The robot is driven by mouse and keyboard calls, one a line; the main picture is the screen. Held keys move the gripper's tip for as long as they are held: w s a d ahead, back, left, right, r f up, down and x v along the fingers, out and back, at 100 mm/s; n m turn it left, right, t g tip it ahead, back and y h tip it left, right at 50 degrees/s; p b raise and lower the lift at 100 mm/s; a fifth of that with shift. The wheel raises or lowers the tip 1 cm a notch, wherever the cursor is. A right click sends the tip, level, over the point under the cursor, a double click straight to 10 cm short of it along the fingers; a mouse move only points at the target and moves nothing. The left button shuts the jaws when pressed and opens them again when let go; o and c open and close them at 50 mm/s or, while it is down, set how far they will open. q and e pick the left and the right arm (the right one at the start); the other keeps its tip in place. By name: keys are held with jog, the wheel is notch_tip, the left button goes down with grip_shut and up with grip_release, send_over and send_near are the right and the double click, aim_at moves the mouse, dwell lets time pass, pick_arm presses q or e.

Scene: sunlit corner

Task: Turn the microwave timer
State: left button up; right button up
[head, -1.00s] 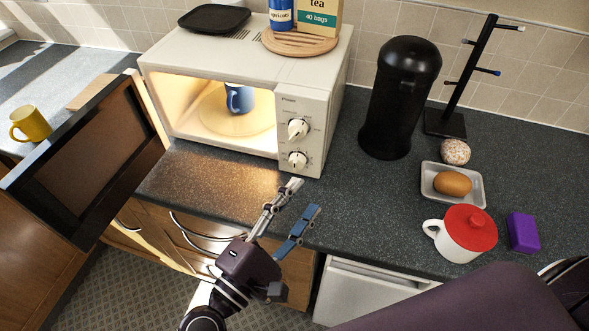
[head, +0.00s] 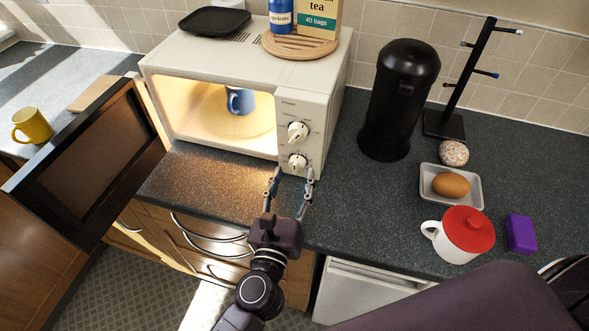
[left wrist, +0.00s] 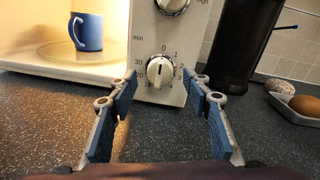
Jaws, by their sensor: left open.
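The cream microwave (head: 245,60) stands on the counter with its door (head: 85,160) swung open to the left and its inside lit. A blue mug (head: 240,100) is inside on the turntable. The lower timer knob (head: 297,161) is white with numbers around it; it also shows in the left wrist view (left wrist: 160,70). The upper power knob (head: 298,131) is above it. My left gripper (head: 293,174) is open just in front of and below the timer knob. In the left wrist view the knob lies between and beyond the fingertips (left wrist: 163,88), apparently untouched. My right gripper is not in view.
A black canister (head: 400,100) and mug tree (head: 465,80) stand right of the microwave. A dish (head: 435,198) with an egg, a red-lidded white mug (head: 463,235) and a purple block (head: 521,234) sit further right. A yellow mug (head: 33,126) is far left.

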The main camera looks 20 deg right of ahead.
pick_arm(q)
jog(key=shift+x, duration=1.05)
jog(key=c, duration=1.2)
jog(key=shift+o, duration=0.2)
